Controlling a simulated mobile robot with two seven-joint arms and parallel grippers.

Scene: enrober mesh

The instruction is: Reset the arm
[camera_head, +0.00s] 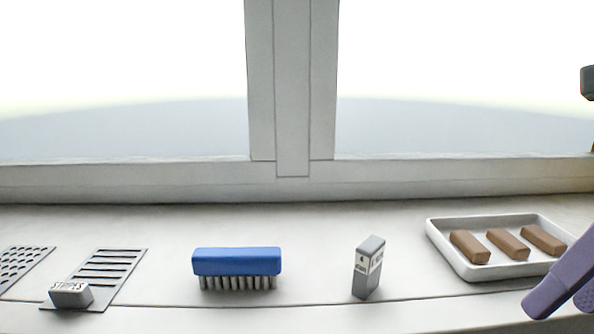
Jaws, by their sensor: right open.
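My right gripper (556,284), in purple, reaches in at the right edge of the head view. It is open, and its parts are partly cut off by the frame edge. It overlaps the right front corner of the white tray (455,262) in the picture; I cannot tell whether it touches it. My left gripper is not in view.
Three brown bars (507,244) lie in the tray. A grey box (368,267) stands upright left of it. A blue brush (237,263) rests bristles down. A striped plate (118,262), a block marked STRIPES (71,294) and a perforated plate (20,266) lie left.

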